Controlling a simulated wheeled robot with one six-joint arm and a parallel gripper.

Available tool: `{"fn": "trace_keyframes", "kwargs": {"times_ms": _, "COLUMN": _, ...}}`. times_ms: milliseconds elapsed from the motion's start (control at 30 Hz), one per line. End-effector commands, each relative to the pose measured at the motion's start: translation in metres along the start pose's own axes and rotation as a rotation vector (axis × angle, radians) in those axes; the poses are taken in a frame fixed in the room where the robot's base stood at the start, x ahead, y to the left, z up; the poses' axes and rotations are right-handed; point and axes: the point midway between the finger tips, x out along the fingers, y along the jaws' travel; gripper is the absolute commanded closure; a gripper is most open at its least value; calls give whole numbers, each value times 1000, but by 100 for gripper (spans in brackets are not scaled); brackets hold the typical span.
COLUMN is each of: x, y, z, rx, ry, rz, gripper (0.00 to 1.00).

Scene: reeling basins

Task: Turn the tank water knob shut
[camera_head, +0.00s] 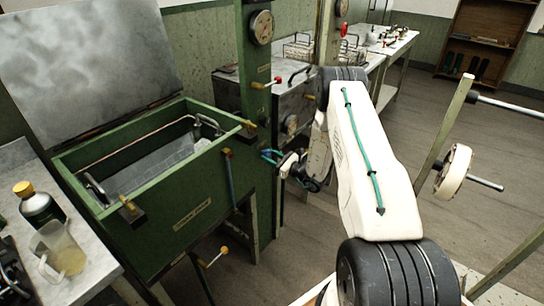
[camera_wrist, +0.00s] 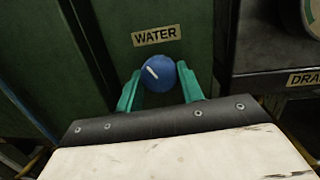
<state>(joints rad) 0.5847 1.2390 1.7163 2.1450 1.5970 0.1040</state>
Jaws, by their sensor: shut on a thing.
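The tank water knob (camera_wrist: 158,74) is round and blue with a white pointer line, below a "WATER" label (camera_wrist: 156,36) on a green panel in the wrist view. The line slants from upper left to lower right. My gripper (camera_wrist: 160,88) has its two teal fingers on either side of the knob, closed on it. In the head view my gripper (camera_head: 272,156) reaches the green post beside the tank, and the knob is not clearly seen there. The green tank (camera_head: 166,215) stands at left with its grey lid (camera_head: 85,65) raised.
A bench (camera_head: 60,285) at left holds a dark bottle with a yellow cap (camera_head: 40,207) and a clear jug (camera_head: 62,252). A white wheel on a rod (camera_head: 453,172) stands right of my arm. Floor beyond is clear.

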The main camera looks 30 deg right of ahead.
Motion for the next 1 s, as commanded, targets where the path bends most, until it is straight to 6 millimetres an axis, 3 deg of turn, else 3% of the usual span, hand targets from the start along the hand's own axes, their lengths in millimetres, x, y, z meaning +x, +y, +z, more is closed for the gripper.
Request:
{"fn": "trace_keyframes", "kwargs": {"times_ms": 500, "x": 1, "y": -3, "z": 4, "rx": 398, "ry": -37, "rz": -56, "gripper": 85}}
{"fn": "trace_keyframes", "kwargs": {"times_ms": 1000, "x": 1, "y": -4, "z": 4, "rx": 526, "ry": -47, "rz": -75, "gripper": 85}}
